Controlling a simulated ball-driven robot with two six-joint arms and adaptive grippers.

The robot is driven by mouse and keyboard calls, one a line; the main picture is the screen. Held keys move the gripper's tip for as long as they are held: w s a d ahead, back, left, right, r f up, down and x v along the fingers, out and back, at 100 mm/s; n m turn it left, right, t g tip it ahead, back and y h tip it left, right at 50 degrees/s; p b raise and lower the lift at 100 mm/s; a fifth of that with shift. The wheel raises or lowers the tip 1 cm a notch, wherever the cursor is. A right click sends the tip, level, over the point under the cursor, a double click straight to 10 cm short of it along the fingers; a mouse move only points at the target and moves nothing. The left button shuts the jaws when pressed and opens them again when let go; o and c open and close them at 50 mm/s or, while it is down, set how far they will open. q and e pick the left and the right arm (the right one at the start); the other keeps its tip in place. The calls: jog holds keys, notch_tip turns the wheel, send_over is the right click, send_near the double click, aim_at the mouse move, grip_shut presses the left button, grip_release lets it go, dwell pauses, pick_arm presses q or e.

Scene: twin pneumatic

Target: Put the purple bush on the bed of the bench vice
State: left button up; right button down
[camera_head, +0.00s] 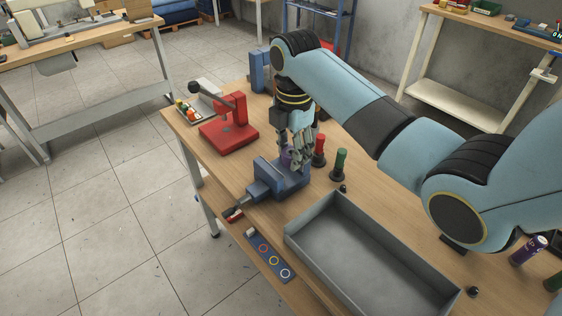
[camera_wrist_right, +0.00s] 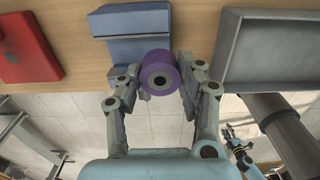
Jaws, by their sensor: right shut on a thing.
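The purple bush (camera_wrist_right: 160,75) is a short cylinder with a dark hole in its end. My right gripper (camera_wrist_right: 177,72) is shut on it, one finger on each side. In the head view the right gripper (camera_head: 293,160) points down over the blue-grey bench vice (camera_head: 262,192), and the bush (camera_head: 285,158) shows partly behind the fingers. The vice also shows in the wrist view (camera_wrist_right: 125,22), behind the bush. I cannot tell whether the bush touches the vice bed.
A red press (camera_head: 230,135) stands left of the vice. A red-topped (camera_head: 319,150) and a green-topped piece (camera_head: 340,162) stand close on its right. A large grey tray (camera_head: 305,245) lies in front, beside a strip with coloured rings (camera_head: 268,258). The table edge is near the vice.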

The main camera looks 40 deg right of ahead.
jog(key=w+f, duration=0.2)
jog(key=w, duration=0.1)
jog(key=shift+w+a+f, duration=0.1)
jog(key=shift+w, duration=0.1)
notch_tip(320, 180, down, 3)
jog(key=shift+f, duration=0.6)
jog(key=c, duration=0.8)
grip_release()
jog(key=shift+c, duration=0.2)
pick_arm(q)
jog(key=shift+w+d+f, duration=0.25)
jog(key=shift+w+d, duration=0.25)
jog(key=shift+w, duration=0.2)
jog(key=shift+w+r, duration=0.15)
jog(key=shift+r, duration=0.2)
pick_arm(e)
notch_tip(320, 180, up, 12)
